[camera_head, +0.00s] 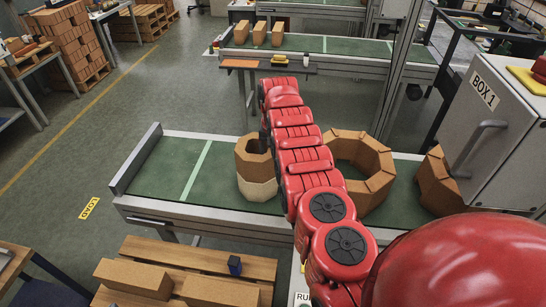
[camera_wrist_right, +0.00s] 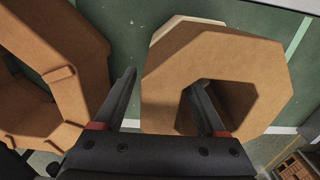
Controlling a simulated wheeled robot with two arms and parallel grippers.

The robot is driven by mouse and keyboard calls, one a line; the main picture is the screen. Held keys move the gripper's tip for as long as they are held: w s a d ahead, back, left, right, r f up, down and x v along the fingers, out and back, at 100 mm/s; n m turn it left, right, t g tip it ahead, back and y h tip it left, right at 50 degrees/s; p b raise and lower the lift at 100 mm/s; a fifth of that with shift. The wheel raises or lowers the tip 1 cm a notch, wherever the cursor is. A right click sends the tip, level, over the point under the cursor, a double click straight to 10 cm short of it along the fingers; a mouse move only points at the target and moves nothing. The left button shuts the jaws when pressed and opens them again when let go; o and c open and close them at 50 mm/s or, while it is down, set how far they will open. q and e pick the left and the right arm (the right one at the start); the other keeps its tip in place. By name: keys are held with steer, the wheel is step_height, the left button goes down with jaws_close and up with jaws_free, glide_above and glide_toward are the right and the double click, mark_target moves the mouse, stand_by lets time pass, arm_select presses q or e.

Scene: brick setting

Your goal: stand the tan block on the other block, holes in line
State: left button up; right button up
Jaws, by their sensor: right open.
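The tan block (camera_head: 254,152), a ring with an angular hole, sits on top of a cream block (camera_head: 258,190) on the green conveyor. In the right wrist view the tan block (camera_wrist_right: 225,62) fills the right half, with a corner of the cream block (camera_wrist_right: 184,26) showing past its upper left edge. How exactly the holes line up is hard to tell. My right gripper (camera_wrist_right: 165,80) is open, one finger outside the tan block's wall and the other in its hole. In the head view my red arm largely hides this gripper. My left gripper is not in view.
A large brown ring of blocks (camera_head: 368,158) stands on the belt close to the right; it also shows in the wrist view (camera_wrist_right: 60,65). Another brown piece (camera_head: 436,180) and a grey cabinet marked BOX 1 (camera_head: 508,120) are further right. The belt's left part (camera_head: 165,170) is clear.

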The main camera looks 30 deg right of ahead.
steer(key=shift+r+p, duration=0.45)
steer(key=shift+r, duration=0.25)
step_height(320, 180, up, 6)
steer(key=b, duration=0.2)
steer(key=shift+f+b, duration=0.25)
steer(key=shift+b, duration=0.05)
step_height(320, 180, up, 3)
steer(key=shift+f, duration=0.1)
step_height(320, 180, up, 3)
steer(key=p, duration=0.2)
steer(key=shift+f+p, duration=0.15)
steer(key=shift+p, duration=0.25)
steer(key=shift+r, duration=0.3)
steer(key=shift+f, duration=0.1)
